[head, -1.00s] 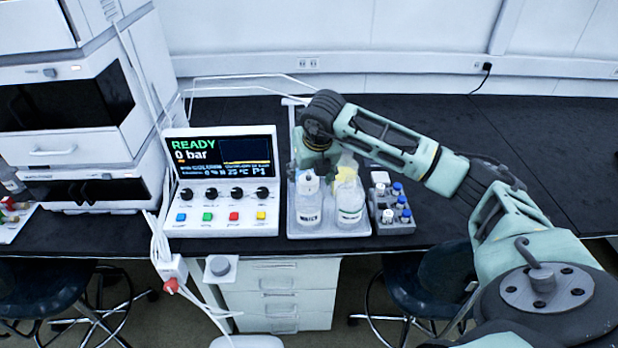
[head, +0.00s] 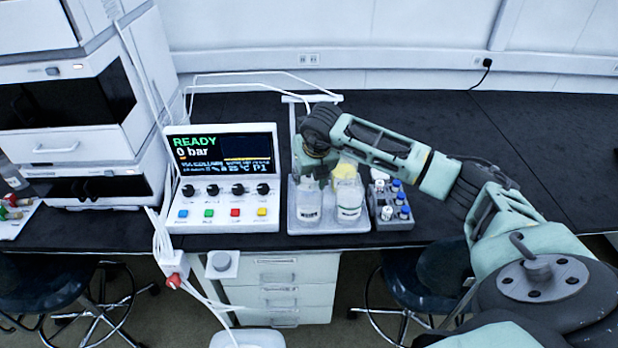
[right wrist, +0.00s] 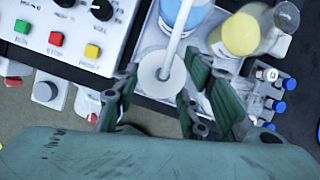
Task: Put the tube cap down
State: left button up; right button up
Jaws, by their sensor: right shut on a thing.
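The tube cap (right wrist: 163,78) is a round white disc with a white tube (right wrist: 182,28) rising from its middle. It sits between the green fingers of my right gripper (right wrist: 160,98), which is shut on it. In the head view my right gripper (head: 312,172) is over the left clear bottle (head: 308,208) and hides the cap. That bottle stands upright on a grey tray (head: 327,229), beside a second clear bottle (head: 349,202). My left gripper is in neither view.
A control panel (head: 222,218) reading READY and 0 bar stands left of the tray. A vial rack (head: 392,223) with blue and white caps stands to the right. The black bench (head: 480,130) is clear at the back right.

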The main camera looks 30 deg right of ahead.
jog(key=shift+c, duration=1.1)
jog(key=shift+r, duration=0.1)
